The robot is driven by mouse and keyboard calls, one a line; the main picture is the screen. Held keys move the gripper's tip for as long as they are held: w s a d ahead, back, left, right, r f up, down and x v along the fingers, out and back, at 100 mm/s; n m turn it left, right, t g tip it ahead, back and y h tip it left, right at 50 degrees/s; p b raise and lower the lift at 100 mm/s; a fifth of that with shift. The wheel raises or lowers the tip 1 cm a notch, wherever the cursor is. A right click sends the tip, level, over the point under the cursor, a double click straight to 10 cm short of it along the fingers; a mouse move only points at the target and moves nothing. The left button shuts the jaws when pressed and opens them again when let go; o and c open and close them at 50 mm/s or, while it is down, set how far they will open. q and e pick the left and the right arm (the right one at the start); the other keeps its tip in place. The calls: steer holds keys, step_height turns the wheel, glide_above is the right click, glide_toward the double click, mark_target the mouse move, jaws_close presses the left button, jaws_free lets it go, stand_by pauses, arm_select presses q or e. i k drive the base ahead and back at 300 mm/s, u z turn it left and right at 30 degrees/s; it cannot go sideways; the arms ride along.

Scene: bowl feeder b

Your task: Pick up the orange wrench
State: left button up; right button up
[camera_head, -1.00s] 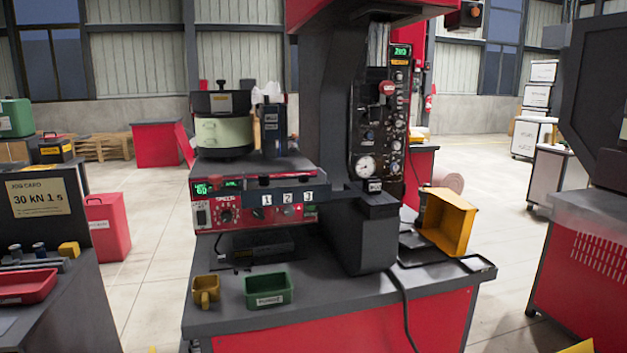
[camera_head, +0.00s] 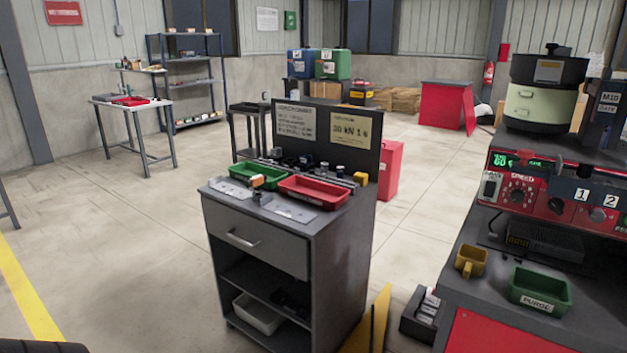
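I cannot make out an orange wrench for certain in the head view. A small orange and white item (camera_head: 257,182) sits at the green tray (camera_head: 238,170) on top of the grey tool cart (camera_head: 262,246). It is too small to tell what it is. A red tray (camera_head: 327,203) lies beside the green tray on the cart. Neither of my grippers is in view.
A bowl feeder bench (camera_head: 497,307) with a green bin (camera_head: 540,290) and a yellow cup (camera_head: 470,262) stands at right. A dark box (camera_head: 420,313) is on the floor between cart and bench. A work table (camera_head: 131,104) stands at back left. Floor left of the cart is clear.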

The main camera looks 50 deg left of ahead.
mark_target(253, 182)
steer(key=u, duration=2.2)
steer(key=i, duration=0.65)
steer(key=u, duration=0.45)
steer(key=i, duration=1.65)
steer(key=z, duration=0.55)
